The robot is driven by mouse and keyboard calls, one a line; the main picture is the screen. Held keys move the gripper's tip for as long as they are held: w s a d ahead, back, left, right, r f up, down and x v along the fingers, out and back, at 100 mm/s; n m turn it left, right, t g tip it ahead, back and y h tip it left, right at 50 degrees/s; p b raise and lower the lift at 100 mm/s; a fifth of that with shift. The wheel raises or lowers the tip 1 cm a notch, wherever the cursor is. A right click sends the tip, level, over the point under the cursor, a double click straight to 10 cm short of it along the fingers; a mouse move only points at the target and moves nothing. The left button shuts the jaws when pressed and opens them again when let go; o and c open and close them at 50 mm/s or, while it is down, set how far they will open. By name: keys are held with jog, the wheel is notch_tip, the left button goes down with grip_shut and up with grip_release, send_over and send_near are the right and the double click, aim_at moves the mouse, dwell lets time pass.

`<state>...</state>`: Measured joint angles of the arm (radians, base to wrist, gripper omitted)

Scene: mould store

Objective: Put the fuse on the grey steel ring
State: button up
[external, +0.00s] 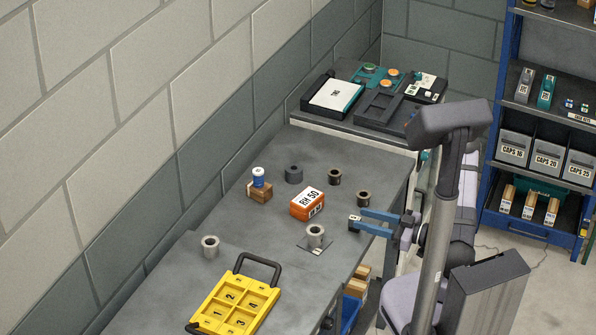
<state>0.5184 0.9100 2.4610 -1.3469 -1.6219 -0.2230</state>
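My gripper (358,221), with two blue fingers, reaches in from the right, level over the table's right side. A small white-and-dark piece (354,226) shows at its fingertips; it may be the fuse, but it is too small to be sure. I cannot tell whether the fingers grip it or stand around it. A light grey ring (316,231) stands on a flat plate just left of the fingertips, apart from them. Another light grey ring (210,243) stands further left. Which one is the grey steel ring is unclear. Nothing shows on top of either.
A darker grey ring (293,174) and two brownish rings (334,177) (363,198) stand further back. An orange box (307,205) and a wooden block (260,193) bearing a blue-white cylinder (258,177) are near. A yellow tray (237,305) lies in front.

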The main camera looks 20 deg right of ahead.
jog(key=shift+p+x, duration=0.35)
jog(key=shift+x, duration=0.75)
jog(key=shift+a, duration=0.15)
jog(key=p+x, duration=0.2)
jog(key=x, duration=0.1)
jog(key=shift+a+f, duration=0.15)
jog(key=shift+a, duration=0.15)
jog(key=shift+x, duration=0.75)
jog(key=shift+f, duration=0.1)
jog(key=shift+c, duration=0.4)
grip_shut()
